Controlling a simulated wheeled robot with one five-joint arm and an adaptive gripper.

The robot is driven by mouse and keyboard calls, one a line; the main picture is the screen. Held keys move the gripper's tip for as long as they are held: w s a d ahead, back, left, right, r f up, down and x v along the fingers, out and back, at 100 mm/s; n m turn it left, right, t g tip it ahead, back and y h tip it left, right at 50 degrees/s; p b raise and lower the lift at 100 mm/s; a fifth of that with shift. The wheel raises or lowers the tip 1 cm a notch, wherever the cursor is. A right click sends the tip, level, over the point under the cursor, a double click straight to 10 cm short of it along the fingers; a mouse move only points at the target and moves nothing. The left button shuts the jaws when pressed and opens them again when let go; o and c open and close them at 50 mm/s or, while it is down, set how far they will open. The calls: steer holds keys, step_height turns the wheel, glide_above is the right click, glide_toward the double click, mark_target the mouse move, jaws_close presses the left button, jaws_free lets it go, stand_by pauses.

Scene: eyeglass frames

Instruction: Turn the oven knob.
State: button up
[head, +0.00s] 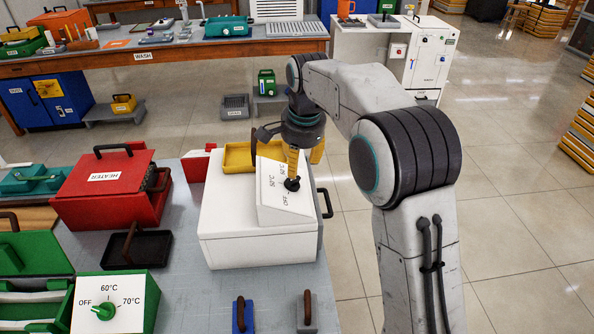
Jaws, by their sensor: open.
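A white box-shaped unit (245,225), which I take for the oven, stands on the grey table. Its sloped panel carries a small black knob (292,184) with "OFF" and "50°C" marks around it; another temperature mark is partly covered. My gripper (291,160) reaches down over the panel from behind. Its jaws are open, and a yellow part of it is just above or at the knob. I cannot tell whether it touches the knob. The knob's exact pointing direction is hard to make out.
A green unit with its own knob (104,311) is at front left. A red heater box (108,190) and a black tray (132,249) are left of the oven. Two small handled blocks, blue (242,318) and grey (307,312), are at the front edge.

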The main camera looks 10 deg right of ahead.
steer(key=shift+v, duration=1.95)
